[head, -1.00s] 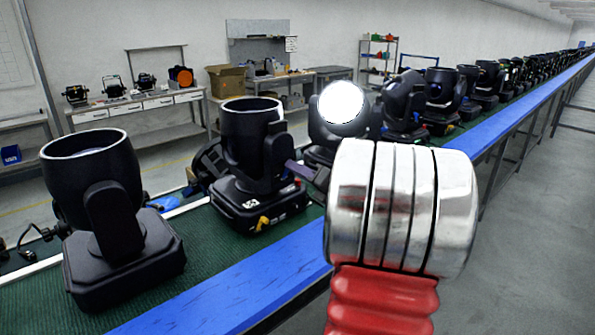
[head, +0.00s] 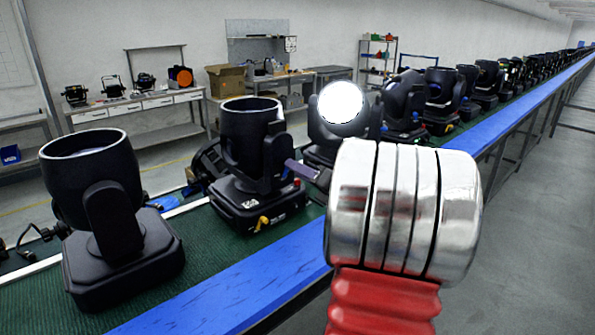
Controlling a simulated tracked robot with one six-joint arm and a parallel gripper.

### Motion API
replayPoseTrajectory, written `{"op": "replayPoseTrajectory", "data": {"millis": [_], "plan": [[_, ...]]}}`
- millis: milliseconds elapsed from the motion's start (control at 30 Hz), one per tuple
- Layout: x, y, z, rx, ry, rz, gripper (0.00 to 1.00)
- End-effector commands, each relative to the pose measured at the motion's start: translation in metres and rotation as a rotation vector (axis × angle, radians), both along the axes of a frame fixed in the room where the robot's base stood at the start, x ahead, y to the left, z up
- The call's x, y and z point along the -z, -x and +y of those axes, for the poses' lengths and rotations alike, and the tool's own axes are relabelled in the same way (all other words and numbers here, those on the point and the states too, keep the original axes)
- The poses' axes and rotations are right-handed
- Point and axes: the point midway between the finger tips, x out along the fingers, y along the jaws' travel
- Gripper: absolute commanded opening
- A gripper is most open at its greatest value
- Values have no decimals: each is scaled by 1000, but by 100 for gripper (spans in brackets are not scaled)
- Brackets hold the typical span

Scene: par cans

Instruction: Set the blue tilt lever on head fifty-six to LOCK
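Several black moving-head lights stand in a row on a green conveyor belt (head: 205,275). The nearest head (head: 92,200) is at the left. A second head (head: 252,150) points upward near the middle, with a small yellow part on its base. A third head (head: 340,110) behind it has a bright white front. No number is readable, so I cannot tell which is head fifty-six. A silver and red part of my arm fills the lower right middle. My gripper cannot be made out. A short purplish bar (head: 302,169) shows beside the second head; I cannot tell what it belongs to.
A blue rail (head: 235,290) runs along the belt's near edge, with open grey floor (head: 535,220) to the right. Cables lie near the nearest head. Workbenches, a cardboard box (head: 227,80) and a shelf rack (head: 377,60) stand at the back wall.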

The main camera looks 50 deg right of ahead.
Motion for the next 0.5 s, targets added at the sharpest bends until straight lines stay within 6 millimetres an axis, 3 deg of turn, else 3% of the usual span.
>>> {"op": "replayPoseTrajectory", "data": {"millis": [500], "plan": [[0, 79, 8, 4, 0, 0, 32]]}}
